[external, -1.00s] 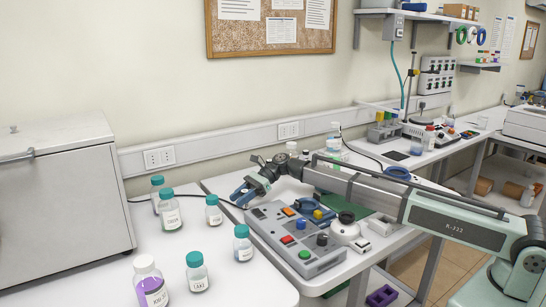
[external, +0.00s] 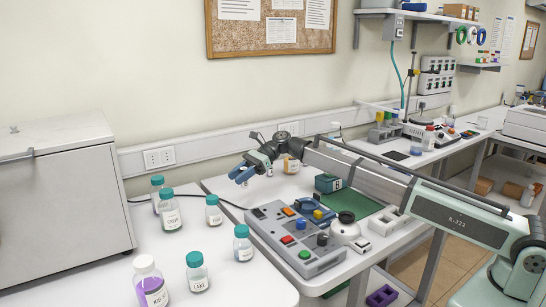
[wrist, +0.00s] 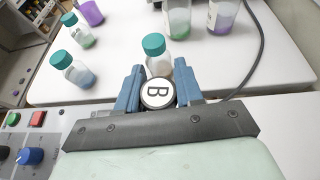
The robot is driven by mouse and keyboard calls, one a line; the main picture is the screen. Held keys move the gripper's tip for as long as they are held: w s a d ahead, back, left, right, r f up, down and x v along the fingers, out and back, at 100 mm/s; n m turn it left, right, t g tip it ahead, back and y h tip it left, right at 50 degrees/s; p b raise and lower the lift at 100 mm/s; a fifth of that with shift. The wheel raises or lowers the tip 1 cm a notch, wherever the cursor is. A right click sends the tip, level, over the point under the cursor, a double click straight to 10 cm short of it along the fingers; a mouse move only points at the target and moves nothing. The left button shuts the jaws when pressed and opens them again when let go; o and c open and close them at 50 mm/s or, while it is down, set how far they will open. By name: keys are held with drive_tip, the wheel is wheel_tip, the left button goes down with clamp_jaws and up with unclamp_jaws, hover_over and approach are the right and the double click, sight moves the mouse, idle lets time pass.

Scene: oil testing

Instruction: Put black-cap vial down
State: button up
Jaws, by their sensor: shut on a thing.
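My gripper (wrist: 158,88) has blue fingers closed around a vial whose black cap (wrist: 158,94) bears a white disc with the letter B. The cap sits between the fingertips, and the vial's body is mostly hidden below it. In the external view my gripper (external: 245,172) is raised above the bench behind the control panel, and the held vial is hard to make out there. A teal-capped vial (wrist: 154,46) stands just beyond the fingers in the wrist view.
A grey control panel (external: 293,240) with coloured buttons lies on the right bench. Several teal-capped vials, including one at the front (external: 197,271), and a purple bottle (external: 152,285) stand on the left table. A teal box (external: 328,183) and a green mat (external: 352,203) lie under my arm.

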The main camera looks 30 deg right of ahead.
drive_tip(key=shift+s+a+r, duration=0.1)
drive_tip(key=shift+a+r, duration=0.05)
drive_tip(key=shift+r, duration=0.3)
drive_tip(key=s+a+n+g+h, duration=0.1)
drive_tip(key=s+a+n+g, duration=0.35)
drive_tip(key=s+a, duration=1.35)
drive_tip(key=shift+w+a+f+n+g+h, duration=0.25)
drive_tip(key=shift+f+g, duration=0.1)
drive_tip(key=shift+f, duration=1.2)
drive_tip(key=shift+w+a+f+n+g+h, duration=0.15)
drive_tip(key=shift+w+a+f+n+g, duration=0.15)
drive_tip(key=shift+f, duration=1.2)
drive_tip(key=shift+w+a+f+n+g+h, duration=0.15)
drive_tip(key=shift+f+g, duration=0.25)
drive_tip(key=shift+f, duration=1.15)
drive_tip(key=shift+f, duration=0.1)
drive_tip(key=o, duration=1)
